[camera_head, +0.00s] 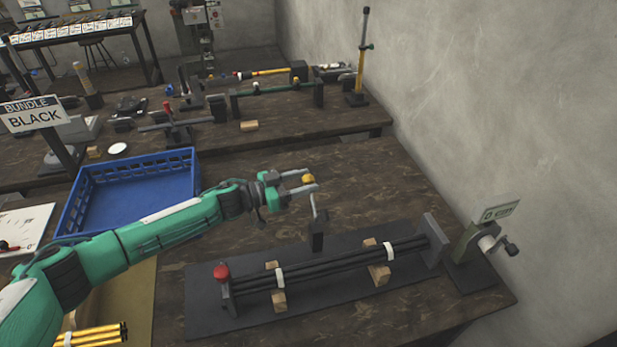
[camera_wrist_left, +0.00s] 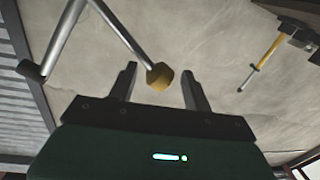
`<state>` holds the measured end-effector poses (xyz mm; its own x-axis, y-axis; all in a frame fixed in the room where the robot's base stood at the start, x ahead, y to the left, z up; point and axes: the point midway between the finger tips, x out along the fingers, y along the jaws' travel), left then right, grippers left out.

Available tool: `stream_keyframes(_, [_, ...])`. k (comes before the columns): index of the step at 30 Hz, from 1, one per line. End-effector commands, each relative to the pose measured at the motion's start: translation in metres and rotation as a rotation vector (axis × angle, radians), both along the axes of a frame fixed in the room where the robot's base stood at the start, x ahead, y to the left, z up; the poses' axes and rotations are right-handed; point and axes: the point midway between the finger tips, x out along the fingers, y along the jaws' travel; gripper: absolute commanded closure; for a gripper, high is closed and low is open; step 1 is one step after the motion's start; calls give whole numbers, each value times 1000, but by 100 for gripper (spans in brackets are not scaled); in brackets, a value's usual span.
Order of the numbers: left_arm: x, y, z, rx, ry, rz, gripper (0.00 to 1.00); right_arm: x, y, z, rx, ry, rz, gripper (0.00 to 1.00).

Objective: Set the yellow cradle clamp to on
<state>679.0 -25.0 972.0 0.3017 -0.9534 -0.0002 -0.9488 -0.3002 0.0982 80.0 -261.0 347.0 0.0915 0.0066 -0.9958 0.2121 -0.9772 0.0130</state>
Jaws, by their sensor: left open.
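The yellow cradle clamp shows as a grey lever with a yellow knob (camera_head: 308,179) on top, rising from a dark base block (camera_head: 316,238) behind the black tube bundle. The lever stands near upright. My left gripper (camera_head: 312,181) comes in from the left and is open, its two fingers on either side of the knob. In the left wrist view the yellow knob (camera_wrist_left: 160,78) sits at the end of a grey rod, between the open fingertips (camera_wrist_left: 160,69). Gaps show beside the knob there; I cannot tell whether either finger touches it. My right gripper is not in view.
The black bundle (camera_head: 335,264) lies on wooden blocks over a dark mat, with a red knob (camera_head: 221,272) at its left end. A press with a green display (camera_head: 497,210) stands right. A blue crate (camera_head: 130,195) lies behind my left arm. Bare table lies beyond the clamp.

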Motion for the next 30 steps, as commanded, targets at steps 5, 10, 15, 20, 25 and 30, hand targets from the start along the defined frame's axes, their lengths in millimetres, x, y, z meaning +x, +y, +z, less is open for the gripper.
stream_keyframes(5, [4,-13,1,0,0,0,50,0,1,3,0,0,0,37])
stream_keyframes(10, [5,-16,0,0,-1,0,50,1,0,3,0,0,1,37])
stream_keyframes(15, [5,-16,0,0,0,0,50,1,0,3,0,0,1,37])
stream_keyframes(20, [5,-16,0,0,0,1,82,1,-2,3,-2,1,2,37])
stream_keyframes(25, [5,-15,0,1,-1,1,100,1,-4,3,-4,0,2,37])
stream_keyframes(30, [5,-15,0,4,-12,2,100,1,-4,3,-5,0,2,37])
